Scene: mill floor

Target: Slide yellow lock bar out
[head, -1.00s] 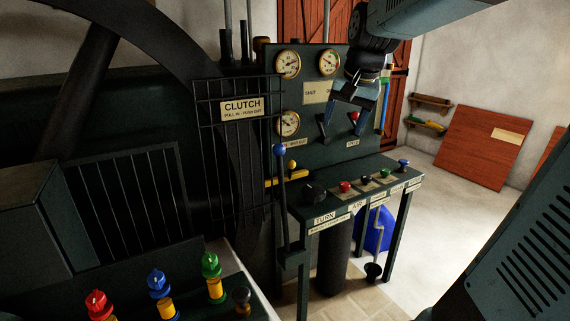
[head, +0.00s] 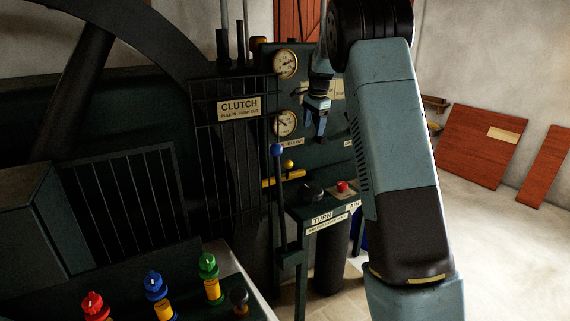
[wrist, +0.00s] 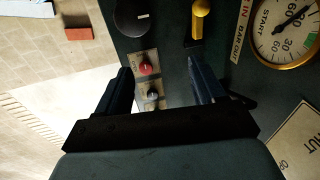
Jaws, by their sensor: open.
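The yellow lock bar (head: 283,180) lies across the front of the dark control panel, left of the desk, with a yellow knob (head: 288,164) just above it. In the wrist view the yellow lock bar (wrist: 200,22) shows at the top, beside a label reading "IN BAR OUT" (wrist: 243,28). My gripper (head: 320,136) is open and empty in front of the panel, up and to the right of the bar. In the wrist view my gripper's fingers (wrist: 160,70) are spread apart, with the bar beyond the right fingertip and not between them.
A black TURN knob (head: 312,192) and a red button (head: 342,187) sit on the desk. Gauges (head: 286,124) are above. A clutch cage (head: 238,150) stands left; my arm hides the desk's right side.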

